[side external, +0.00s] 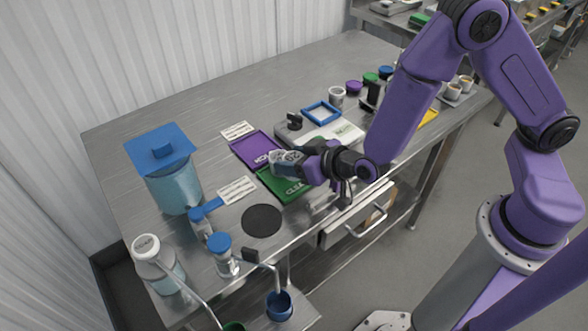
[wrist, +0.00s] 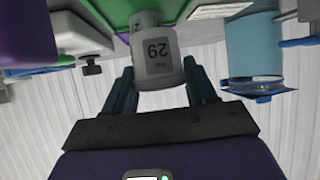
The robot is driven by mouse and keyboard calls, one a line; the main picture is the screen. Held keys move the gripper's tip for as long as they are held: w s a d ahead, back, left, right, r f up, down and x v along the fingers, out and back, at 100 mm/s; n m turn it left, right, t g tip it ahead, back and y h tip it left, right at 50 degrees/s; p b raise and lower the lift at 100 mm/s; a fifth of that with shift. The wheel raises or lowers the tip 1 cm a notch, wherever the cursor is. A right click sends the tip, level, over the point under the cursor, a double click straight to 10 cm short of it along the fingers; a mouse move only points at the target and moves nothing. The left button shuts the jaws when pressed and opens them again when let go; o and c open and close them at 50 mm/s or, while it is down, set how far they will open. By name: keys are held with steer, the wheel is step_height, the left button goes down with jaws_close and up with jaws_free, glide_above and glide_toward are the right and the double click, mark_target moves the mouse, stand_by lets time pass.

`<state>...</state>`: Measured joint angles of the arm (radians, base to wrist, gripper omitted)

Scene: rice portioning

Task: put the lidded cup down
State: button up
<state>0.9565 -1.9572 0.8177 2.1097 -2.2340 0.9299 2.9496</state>
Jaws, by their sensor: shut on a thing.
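My gripper (side external: 302,162) is shut on a pale grey cup (side external: 282,157) with a printed label. In the wrist view the cup (wrist: 157,58) sits between the two fingers and its label reads 29. The wrist view shows the cup's side, and I cannot make out its lid. In the side view the cup is tilted or lying sideways, near the line between the green mat (side external: 270,188) and the purple mat (side external: 250,147). I cannot tell whether it touches a mat. My gripper hides part of the green mat.
A large blue-lidded container (side external: 173,186), blue-capped dispensers (side external: 222,258) and a white-capped bottle (side external: 160,268) stand at the left. A scale (side external: 333,135), a blue frame (side external: 321,104) and small cups (side external: 337,98) are behind.

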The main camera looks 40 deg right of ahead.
steer(key=shift+f, duration=1.65)
steer(key=shift+f, duration=0.2)
steer(key=o, duration=1.2)
steer(key=shift+c, duration=0.2)
